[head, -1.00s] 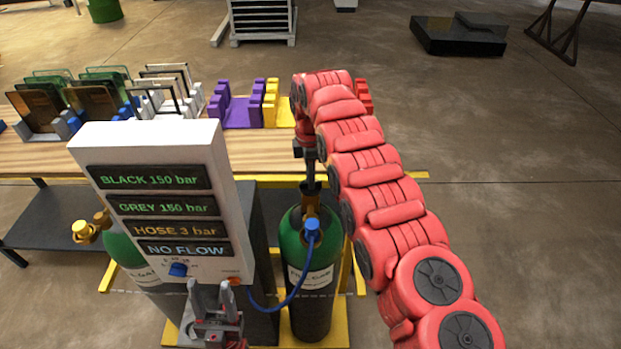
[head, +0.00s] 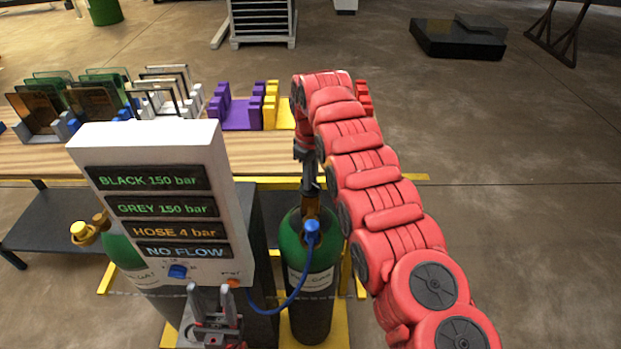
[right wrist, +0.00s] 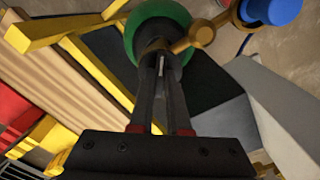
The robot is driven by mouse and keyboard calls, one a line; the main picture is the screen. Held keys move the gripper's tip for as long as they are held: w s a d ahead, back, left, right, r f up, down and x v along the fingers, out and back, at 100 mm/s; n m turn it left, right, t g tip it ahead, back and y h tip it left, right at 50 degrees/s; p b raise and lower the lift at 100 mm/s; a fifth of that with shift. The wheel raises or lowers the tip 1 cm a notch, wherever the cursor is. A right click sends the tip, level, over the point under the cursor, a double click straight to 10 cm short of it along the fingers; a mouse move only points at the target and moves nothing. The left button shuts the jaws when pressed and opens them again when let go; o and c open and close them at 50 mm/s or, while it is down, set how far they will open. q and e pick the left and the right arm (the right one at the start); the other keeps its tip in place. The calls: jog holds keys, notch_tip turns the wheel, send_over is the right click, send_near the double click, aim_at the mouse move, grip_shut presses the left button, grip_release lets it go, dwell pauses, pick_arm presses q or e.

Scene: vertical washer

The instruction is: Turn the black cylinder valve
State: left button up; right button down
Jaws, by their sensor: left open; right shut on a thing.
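The black cylinder (head: 311,310) stands upright with a green shoulder (head: 290,250), a brass valve (head: 311,208) on top and a blue hose fitting (head: 312,232). My right gripper (head: 310,190) comes down from above and is shut on the top of the valve. In the right wrist view, its two long dark fingers (right wrist: 161,60) meet over the green shoulder, with the brass side outlet (right wrist: 195,38) beside them. The fingertips hide the valve's top. My left gripper (head: 214,318) is open and empty below the display panel.
The white panel (head: 205,138) reads BLACK 150 bar, GREY 150 bar, HOSE 4 bar, NO FLOW. Its blue knob (head: 178,271) is near the left gripper. A second cylinder (head: 126,250) stands left of it. A wooden table (head: 60,160) with racks lies behind.

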jog(key=shift+m, duration=0.7)
jog(key=c, duration=0.9)
grip_release()
jog(key=shift+r, duration=0.1)
